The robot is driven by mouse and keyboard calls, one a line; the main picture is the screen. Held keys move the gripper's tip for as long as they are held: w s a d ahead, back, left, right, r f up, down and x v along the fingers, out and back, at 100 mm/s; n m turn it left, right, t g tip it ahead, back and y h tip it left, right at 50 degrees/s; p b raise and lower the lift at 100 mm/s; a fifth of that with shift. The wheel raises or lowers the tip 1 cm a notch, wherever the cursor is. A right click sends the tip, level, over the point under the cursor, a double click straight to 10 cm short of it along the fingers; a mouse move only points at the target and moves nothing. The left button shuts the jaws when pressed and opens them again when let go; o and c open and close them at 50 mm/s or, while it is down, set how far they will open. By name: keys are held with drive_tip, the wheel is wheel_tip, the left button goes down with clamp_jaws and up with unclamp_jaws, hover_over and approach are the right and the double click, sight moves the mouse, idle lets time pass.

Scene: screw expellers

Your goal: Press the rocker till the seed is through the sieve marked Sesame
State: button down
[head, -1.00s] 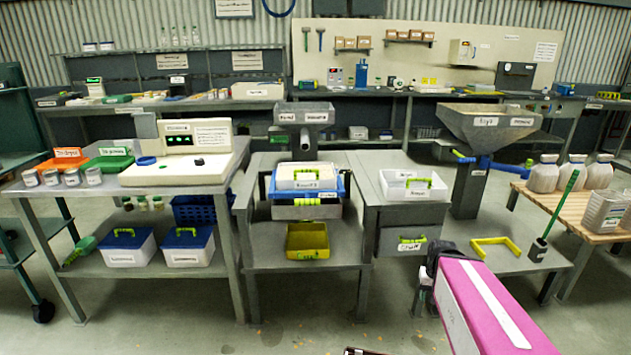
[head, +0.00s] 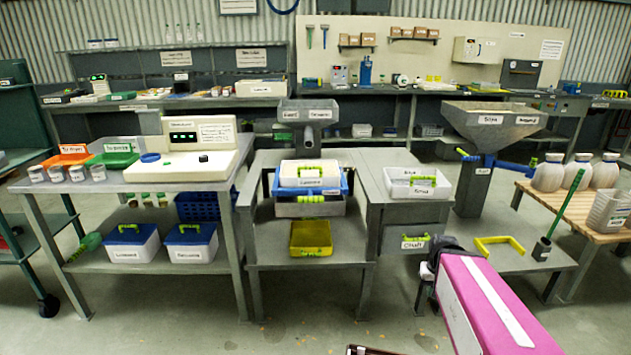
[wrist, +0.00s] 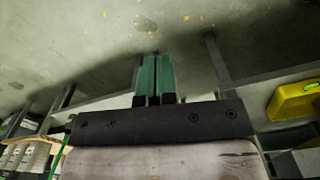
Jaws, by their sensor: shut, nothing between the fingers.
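The sieve stand in the middle has a grey hopper (head: 308,111) on top. Below it a white-framed sieve (head: 309,173) with a green handle sits over a blue frame (head: 346,187) and a grey drawer. Their labels are too small to read surely, so I cannot tell which is Sesame. I cannot pick out the rocker for certain; a small dark button (head: 203,158) shows on the white console at left. My gripper (wrist: 155,57) has green fingers, shut and empty, over bare floor in the wrist view. In the head view my pink arm hides most of it, right of the stand.
A yellow bin (head: 311,238) stands on the stand's lower shelf; it also shows in the wrist view (wrist: 294,99). Blue-lidded boxes (head: 131,245) are under the left bench.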

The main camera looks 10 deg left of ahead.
drive_tip(key=w+a+r+n, duration=0.5)
drive_tip(key=w+a, duration=0.3)
drive_tip(key=w, duration=0.1)
wheel_tip(320, 180, up, 27)
drive_tip(key=n+t, duration=0.2)
drive_tip(key=n, duration=1.4)
hover_over(323, 197)
drive_tip(key=s, duration=0.3)
drive_tip(key=shift+d+y, duration=0.3)
drive_tip(key=shift+d, duration=0.1)
drive_tip(key=w+f, duration=0.1)
drive_tip(key=f, duration=0.8)
drive_tip(key=w+f, duration=0.1)
drive_tip(key=f, duration=0.3)
drive_tip(key=shift+w+a+f, duration=0.35)
